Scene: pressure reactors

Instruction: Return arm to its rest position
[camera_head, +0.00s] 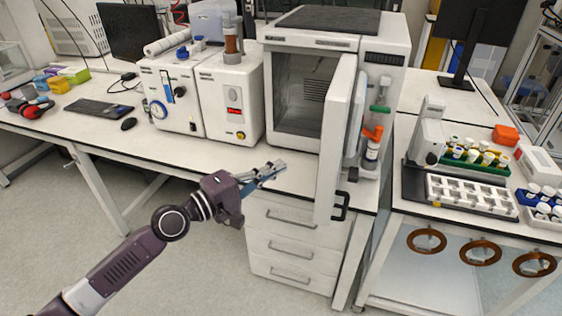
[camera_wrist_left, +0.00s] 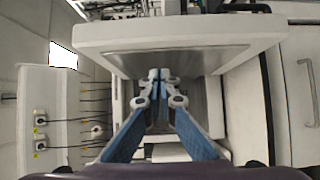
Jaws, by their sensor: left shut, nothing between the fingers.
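My left gripper (camera_head: 270,172) is shut and empty. In the head view it is held out over the front edge of the bench, left of the open reactor door (camera_head: 338,140). The left wrist view shows its two blue fingers (camera_wrist_left: 160,80) meeting at the tips. The reactor (camera_head: 318,60) is a white cabinet with its door swung open toward me and a grey, empty-looking chamber (camera_head: 302,92). My right gripper is in neither view.
A white instrument (camera_head: 232,100) stands left of the reactor. A mouse (camera_head: 129,124) and keyboard (camera_head: 97,110) lie further left. White drawers (camera_head: 290,245) are under the bench. A second bench at right holds a vial rack (camera_head: 474,158) and a white tray (camera_head: 470,195). Floor is clear at front left.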

